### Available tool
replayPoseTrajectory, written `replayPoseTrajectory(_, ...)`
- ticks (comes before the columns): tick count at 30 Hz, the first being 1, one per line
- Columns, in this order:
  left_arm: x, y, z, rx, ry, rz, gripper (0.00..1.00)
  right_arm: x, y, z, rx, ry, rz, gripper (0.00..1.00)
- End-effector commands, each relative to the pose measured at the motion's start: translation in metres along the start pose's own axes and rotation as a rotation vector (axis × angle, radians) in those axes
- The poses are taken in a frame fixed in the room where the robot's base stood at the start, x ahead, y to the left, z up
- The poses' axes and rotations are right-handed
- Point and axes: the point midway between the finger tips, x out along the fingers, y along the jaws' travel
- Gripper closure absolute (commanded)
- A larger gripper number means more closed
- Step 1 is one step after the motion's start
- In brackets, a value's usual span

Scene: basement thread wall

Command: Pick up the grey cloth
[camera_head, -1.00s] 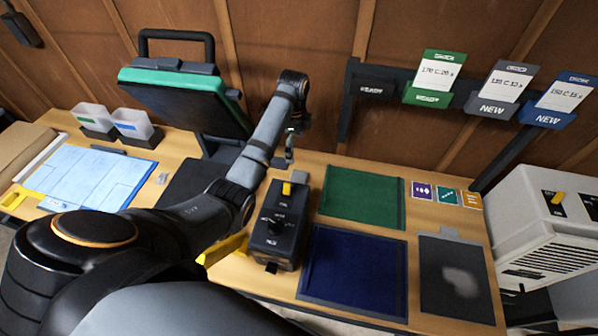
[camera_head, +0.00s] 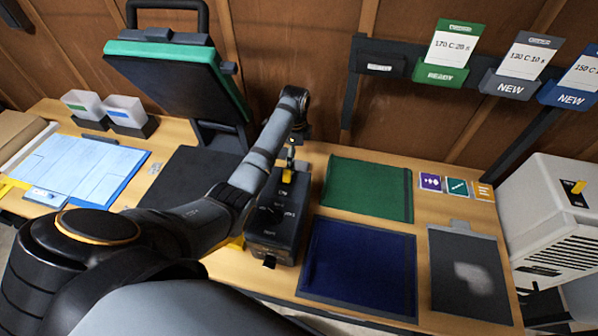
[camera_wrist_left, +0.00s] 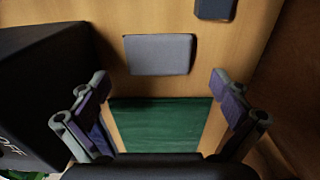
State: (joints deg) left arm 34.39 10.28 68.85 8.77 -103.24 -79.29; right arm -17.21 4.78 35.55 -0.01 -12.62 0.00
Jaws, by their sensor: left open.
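A flat grey rectangle, seemingly the grey cloth (camera_wrist_left: 160,55), lies on the wooden table in the left wrist view. It is ahead of my open left gripper (camera_wrist_left: 158,84), beyond the fingertips and not between them in the picture. Nothing is held. In the head view my left gripper (camera_head: 291,156) hangs just behind the black control box (camera_head: 279,215), and the arm and gripper seem to hide the grey rectangle there. My right gripper is not in view.
The control box (camera_wrist_left: 45,80) stands close on the left in the wrist view. A green mat (camera_head: 368,189), a blue mat (camera_head: 358,268) and a dark grey sheet with a pale patch (camera_head: 465,272) lie to the right. The raised heat press (camera_head: 180,85) stands at left; the wall is behind.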

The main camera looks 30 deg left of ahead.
Motion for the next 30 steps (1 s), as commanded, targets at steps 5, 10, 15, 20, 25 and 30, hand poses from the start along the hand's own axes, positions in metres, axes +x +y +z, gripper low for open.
replayPoseTrajectory(5,0.012,0.001,0.0,0.0,0.0,0.001,0.0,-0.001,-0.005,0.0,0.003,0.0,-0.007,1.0)
replayPoseTrajectory(10,0.025,0.002,-0.004,0.0,0.0,0.005,0.0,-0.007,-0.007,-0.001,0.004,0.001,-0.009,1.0)
replayPoseTrajectory(15,0.054,0.003,-0.009,0.0,-0.001,0.003,0.0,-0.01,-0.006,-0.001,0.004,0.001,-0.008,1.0)
replayPoseTrajectory(20,0.064,0.002,-0.009,0.0,-0.001,-0.001,0.0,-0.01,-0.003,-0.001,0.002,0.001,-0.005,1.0)
replayPoseTrajectory(25,0.064,0.002,-0.009,0.0,-0.001,-0.001,0.01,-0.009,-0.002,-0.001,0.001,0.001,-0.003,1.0)
replayPoseTrajectory(30,0.064,0.002,-0.009,0.0,-0.001,-0.001,0.24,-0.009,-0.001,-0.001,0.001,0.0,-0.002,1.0)
